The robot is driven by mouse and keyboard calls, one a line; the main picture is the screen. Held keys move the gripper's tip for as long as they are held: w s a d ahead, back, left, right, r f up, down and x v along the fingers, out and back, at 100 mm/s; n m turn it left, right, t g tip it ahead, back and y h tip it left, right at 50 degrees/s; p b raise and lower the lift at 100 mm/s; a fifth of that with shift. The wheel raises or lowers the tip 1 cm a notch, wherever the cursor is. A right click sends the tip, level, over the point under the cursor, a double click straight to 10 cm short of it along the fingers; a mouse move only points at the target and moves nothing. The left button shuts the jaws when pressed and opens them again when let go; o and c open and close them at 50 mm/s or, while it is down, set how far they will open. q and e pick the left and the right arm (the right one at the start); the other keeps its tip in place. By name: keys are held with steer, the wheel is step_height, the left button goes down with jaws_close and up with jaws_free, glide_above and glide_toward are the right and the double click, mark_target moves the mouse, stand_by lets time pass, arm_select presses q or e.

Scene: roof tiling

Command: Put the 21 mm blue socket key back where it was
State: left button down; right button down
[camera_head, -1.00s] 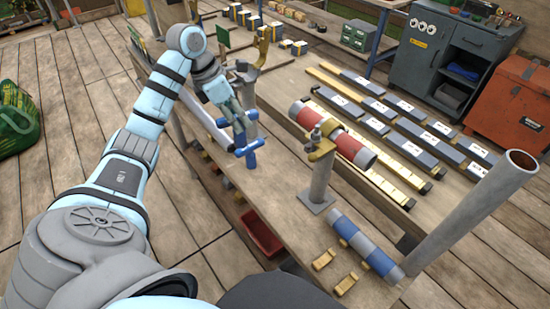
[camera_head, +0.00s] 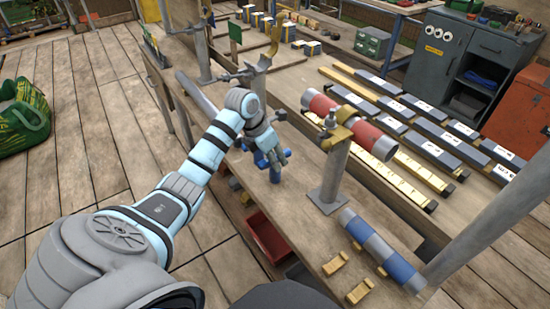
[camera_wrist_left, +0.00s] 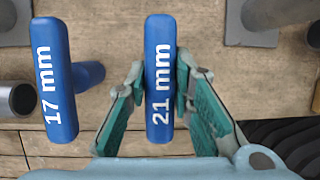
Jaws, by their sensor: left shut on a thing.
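The 21 mm blue socket key (camera_wrist_left: 160,110) shows in the left wrist view with its label facing the camera. My left gripper (camera_wrist_left: 161,74) is shut on it, one green-padded finger on each side. The 17 mm blue socket key (camera_wrist_left: 53,80) stands just left of it, apart from the fingers. In the head view my left gripper (camera_head: 279,155) is over the near-left part of the workbench, with blue key parts below and beside it. The lower end of the 21 mm key is hidden. My right gripper is not in view.
A post with a brass-coloured clamp (camera_head: 336,135) stands right of my left gripper. A blue-and-grey tube (camera_head: 382,250) and brass blocks (camera_head: 336,263) lie nearer. A red bin (camera_head: 268,236) is under the bench (camera_head: 300,228).

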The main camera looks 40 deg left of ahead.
arm_select(q)
steer(key=c, duration=1.4)
jaws_free()
steer(key=shift+f, duration=0.1)
steer(key=p+v, duration=0.1)
steer(key=v, duration=1.1)
steer(key=shift+r+p, duration=0.2)
steer(key=shift+p, duration=0.2)
steer(key=shift+f, duration=0.1)
